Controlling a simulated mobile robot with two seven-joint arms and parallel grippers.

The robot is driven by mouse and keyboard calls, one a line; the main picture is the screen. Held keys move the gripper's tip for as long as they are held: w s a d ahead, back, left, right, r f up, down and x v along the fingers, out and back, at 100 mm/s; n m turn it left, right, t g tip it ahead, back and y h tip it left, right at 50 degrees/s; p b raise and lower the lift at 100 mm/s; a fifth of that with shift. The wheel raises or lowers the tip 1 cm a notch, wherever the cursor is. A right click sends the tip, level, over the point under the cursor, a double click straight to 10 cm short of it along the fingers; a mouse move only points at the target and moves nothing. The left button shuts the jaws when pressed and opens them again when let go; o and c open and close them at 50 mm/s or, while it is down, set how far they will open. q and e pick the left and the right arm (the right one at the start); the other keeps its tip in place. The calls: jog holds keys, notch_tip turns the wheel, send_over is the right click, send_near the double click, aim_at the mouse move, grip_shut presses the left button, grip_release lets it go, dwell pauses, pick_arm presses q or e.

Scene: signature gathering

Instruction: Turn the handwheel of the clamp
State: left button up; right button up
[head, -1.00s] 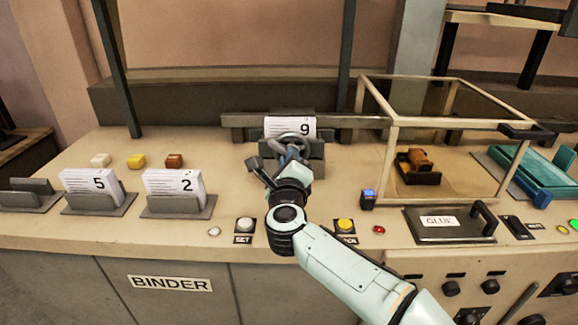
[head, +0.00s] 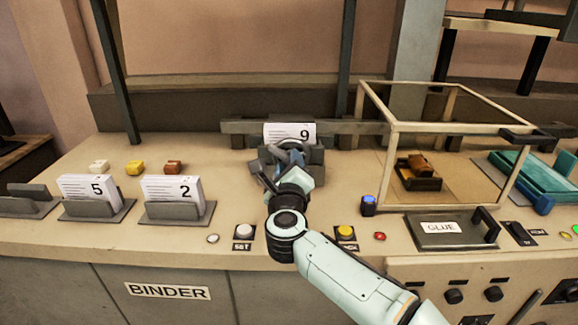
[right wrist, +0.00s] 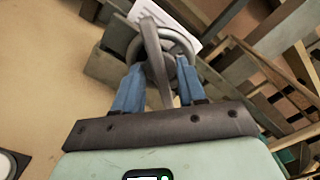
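The clamp's grey handwheel (right wrist: 185,37) is at the top centre of the right wrist view, with a grey bar crossing it. My right gripper (right wrist: 159,66) has its two blue fingers apart, one on each side of the bar, at the near part of the wheel. Whether they press on the wheel is hard to tell. In the head view, my right gripper (head: 283,163) is at the clamp and largely hides the handwheel. A white card stack marked 9 (head: 290,133) stands upright just behind. My left gripper is not in view.
Card stacks marked 5 (head: 88,189) and 2 (head: 172,190) stand in holders at left. A framed box (head: 393,160) and a GLUE lid (head: 440,230) are at right. The SET button (head: 244,231) and a yellow button (head: 345,232) flank my forearm.

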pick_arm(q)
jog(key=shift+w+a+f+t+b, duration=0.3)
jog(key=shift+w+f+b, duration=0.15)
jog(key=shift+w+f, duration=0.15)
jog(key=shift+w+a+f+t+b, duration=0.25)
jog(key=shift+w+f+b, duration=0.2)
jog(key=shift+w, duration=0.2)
pick_arm(e)
jog(key=s, duration=1.3)
jog(key=shift+s, duration=0.2)
